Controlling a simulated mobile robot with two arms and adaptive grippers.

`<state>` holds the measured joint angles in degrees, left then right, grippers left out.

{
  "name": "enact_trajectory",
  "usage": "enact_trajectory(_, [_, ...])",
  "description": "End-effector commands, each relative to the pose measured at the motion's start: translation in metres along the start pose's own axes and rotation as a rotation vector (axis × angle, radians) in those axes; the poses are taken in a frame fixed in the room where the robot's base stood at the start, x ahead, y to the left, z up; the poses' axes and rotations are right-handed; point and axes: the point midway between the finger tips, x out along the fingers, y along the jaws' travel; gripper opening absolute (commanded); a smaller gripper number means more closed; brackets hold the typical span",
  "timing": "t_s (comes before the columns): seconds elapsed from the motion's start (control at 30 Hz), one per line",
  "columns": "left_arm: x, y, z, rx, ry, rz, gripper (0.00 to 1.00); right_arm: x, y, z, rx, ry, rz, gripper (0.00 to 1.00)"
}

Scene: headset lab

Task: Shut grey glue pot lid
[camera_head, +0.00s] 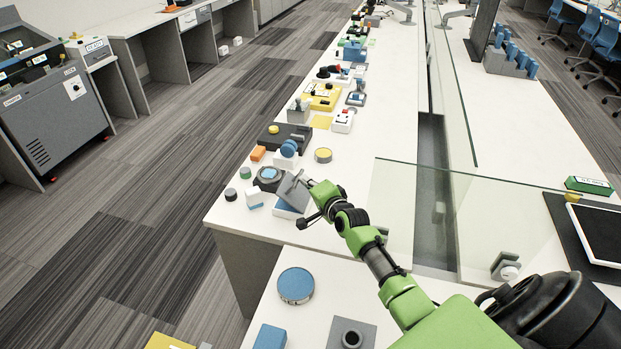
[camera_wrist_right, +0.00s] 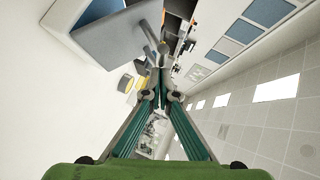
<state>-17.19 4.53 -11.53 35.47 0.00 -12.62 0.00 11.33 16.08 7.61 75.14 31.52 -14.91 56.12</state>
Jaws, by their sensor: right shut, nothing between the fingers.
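The glue pot (camera_head: 287,212) is a small pale box near the table's front end. Its grey lid (camera_head: 293,191) stands up tilted, raised off the body. In the right wrist view the lid (camera_wrist_right: 112,32) is a large grey slab at the upper left, with a rod-like grey part at its edge. My right gripper (camera_head: 307,187) is at the right side of the lid, very close to it; I cannot tell whether it touches. In the right wrist view my right gripper (camera_wrist_right: 163,84) has its fingers together, holding nothing. My left gripper is not in view.
A dark round thing (camera_head: 268,177) and a small blue-topped block (camera_head: 254,197) stand close left of the pot. A yellow-topped disc (camera_head: 323,155) lies behind. A glass panel (camera_head: 480,205) stands right of my arm. A blue-topped disc (camera_head: 296,285) lies on the nearer table.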

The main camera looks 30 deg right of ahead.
Motion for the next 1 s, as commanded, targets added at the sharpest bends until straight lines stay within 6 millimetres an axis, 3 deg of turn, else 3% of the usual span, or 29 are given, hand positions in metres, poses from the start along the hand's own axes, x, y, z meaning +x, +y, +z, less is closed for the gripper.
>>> enact_trajectory(0.03, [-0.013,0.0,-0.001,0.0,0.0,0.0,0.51,0.0,-0.008,0.001,-0.01,0.0,0.013,0.0])
enact_trajectory(0.2, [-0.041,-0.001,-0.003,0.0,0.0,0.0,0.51,0.006,-0.014,0.007,-0.077,-0.001,0.083,0.0])
enact_trajectory(0.4, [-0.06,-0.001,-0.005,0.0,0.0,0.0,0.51,0.018,-0.012,0.02,-0.179,-0.002,0.186,0.0])
enact_trajectory(1.0, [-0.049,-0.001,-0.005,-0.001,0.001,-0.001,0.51,0.041,-0.004,0.04,-0.18,0.001,0.179,0.0])
